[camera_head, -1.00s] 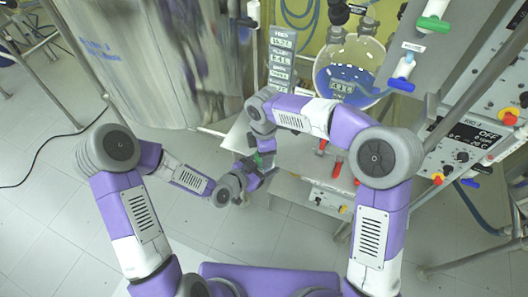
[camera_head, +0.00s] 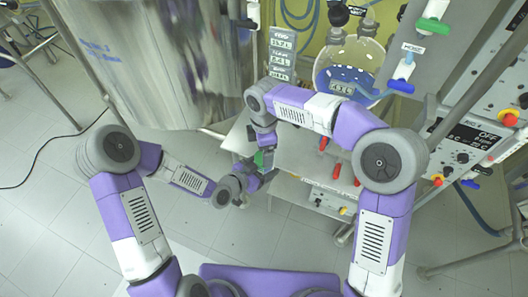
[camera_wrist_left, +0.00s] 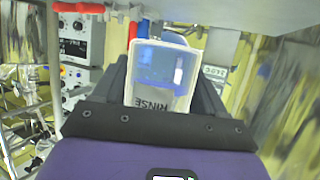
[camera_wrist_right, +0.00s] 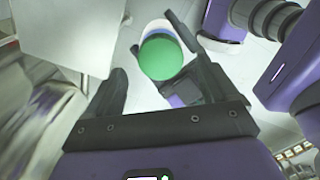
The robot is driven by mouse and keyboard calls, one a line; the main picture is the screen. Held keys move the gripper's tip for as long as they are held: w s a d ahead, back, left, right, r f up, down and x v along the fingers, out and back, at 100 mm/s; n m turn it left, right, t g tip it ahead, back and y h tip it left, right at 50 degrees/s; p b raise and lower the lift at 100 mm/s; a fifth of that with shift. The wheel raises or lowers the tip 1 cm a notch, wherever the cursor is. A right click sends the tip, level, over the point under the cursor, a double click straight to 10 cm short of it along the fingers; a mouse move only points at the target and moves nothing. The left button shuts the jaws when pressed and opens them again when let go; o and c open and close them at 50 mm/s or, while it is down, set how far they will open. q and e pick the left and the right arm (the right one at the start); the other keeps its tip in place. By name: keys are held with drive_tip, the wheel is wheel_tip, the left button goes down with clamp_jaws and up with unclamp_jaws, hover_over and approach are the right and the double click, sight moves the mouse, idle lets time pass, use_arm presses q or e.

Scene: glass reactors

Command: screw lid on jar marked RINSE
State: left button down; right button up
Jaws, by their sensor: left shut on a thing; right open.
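My left gripper (camera_head: 244,184) is shut on the RINSE jar, a pale translucent jar (camera_wrist_left: 160,75) with bluish contents and a grey label, seen between its fingers in the left wrist view. In the right wrist view a round green lid (camera_wrist_right: 162,57) lies over the white and blue jar top. Whether it is seated or threaded cannot be told. My right gripper (camera_wrist_right: 162,75) is open, its fingers spread to either side of the lid and apart from it. In the head view the lid shows as a small green patch (camera_head: 264,158); the jar is mostly hidden by my arms.
A pale bench with red-handled valves (camera_head: 336,172) stands just right of the grippers. Behind it is a round glass reactor (camera_head: 349,62) with blue liquid. A large shiny steel vessel (camera_head: 150,60) is at back left, and control boxes (camera_head: 470,140) are at right. Open tiled floor lies in front.

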drive_tip(key=shift+r, duration=0.55)
drive_tip(key=shift+c, duration=0.5)
drive_tip(key=r+n, duration=0.1)
drive_tip(key=n, duration=0.2)
drive_tip(key=shift+a+r+n, duration=0.15)
drive_tip(key=shift+r+n, duration=1.1)
drive_tip(key=shift+n, duration=0.55)
drive_tip(key=shift+f, duration=0.1)
drive_tip(key=shift+f, duration=3.95)
drive_tip(key=shift+c, duration=0.4)
